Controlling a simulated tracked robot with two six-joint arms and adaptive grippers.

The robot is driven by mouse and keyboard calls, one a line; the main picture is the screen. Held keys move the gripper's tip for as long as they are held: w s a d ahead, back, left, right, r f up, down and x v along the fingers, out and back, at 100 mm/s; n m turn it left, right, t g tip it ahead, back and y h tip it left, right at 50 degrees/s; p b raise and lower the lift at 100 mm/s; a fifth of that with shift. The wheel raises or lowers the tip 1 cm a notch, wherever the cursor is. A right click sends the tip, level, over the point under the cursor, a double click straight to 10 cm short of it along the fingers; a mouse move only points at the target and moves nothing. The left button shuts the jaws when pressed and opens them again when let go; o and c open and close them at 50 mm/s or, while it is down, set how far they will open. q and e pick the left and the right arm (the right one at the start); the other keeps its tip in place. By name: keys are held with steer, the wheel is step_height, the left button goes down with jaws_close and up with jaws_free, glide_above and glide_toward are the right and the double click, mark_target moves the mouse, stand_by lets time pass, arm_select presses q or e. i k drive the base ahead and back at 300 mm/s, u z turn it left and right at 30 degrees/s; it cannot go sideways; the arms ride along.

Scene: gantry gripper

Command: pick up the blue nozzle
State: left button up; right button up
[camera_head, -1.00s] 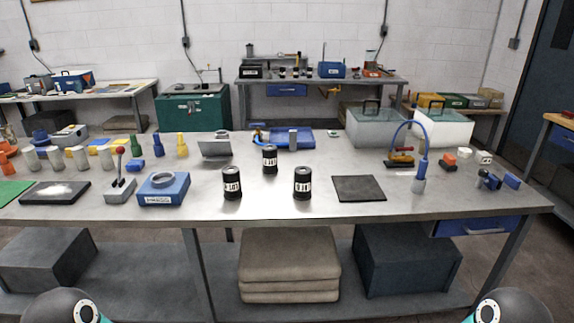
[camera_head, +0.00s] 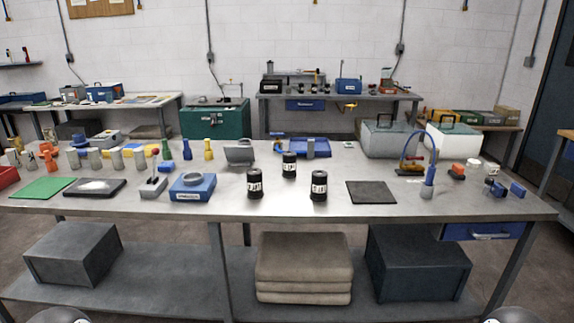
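A slim blue nozzle (camera_head: 187,150) stands upright on the metal workbench (camera_head: 330,206), left of centre towards the back. A similar yellow nozzle (camera_head: 208,150) stands just to its right, and a green one (camera_head: 167,153) stands to its left. Neither of my grippers is in view. Only small rounded parts of my arms show at the bottom left and bottom right corners, well away from the nozzle.
A blue block with a ring (camera_head: 192,187) and a grey lever box (camera_head: 152,188) stand in front of the nozzles. Several black cans (camera_head: 255,184) stand mid-bench, with a dark mat (camera_head: 371,192) to their right. The bench's front right is mostly clear.

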mark_target(432, 170)
steer(key=u, duration=0.05)
steer(key=i, duration=0.9)
steer(key=z, duration=0.1)
